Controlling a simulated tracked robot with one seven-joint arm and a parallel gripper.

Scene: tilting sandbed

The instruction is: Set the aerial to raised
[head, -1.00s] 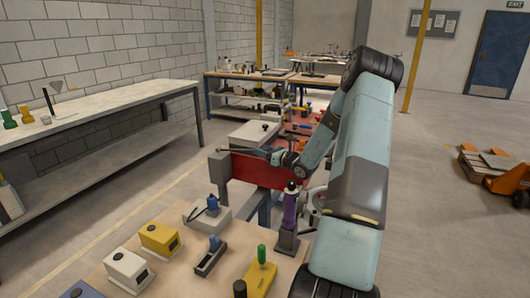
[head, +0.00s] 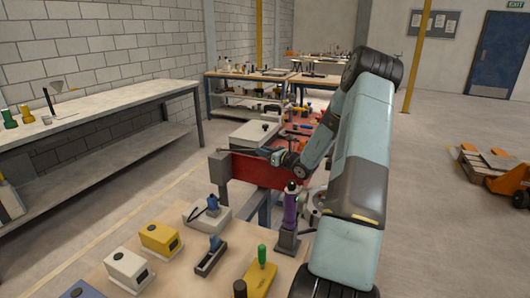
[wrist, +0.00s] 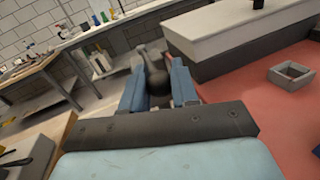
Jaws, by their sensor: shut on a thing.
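My gripper (head: 273,155) is at the far bench, over the front edge of its red top. In the wrist view my gripper (wrist: 157,92) has its two blue fingers closed on either side of a dark, rounded piece, which I take to be part of the aerial (wrist: 155,72). A narrower grey part runs on beyond the fingertips. In the head view a thin dark rod, seemingly the aerial (head: 236,150), reaches left from the gripper and lies close to level. Its mount is not clear, and the fingers hide part of it.
A white-topped box (head: 252,136) stands just behind the gripper; it is close on the right in the wrist view. A small square grey frame (wrist: 291,74) lies on the red top. The near bench holds a yellow box (head: 160,238) and a purple-handled device (head: 290,208).

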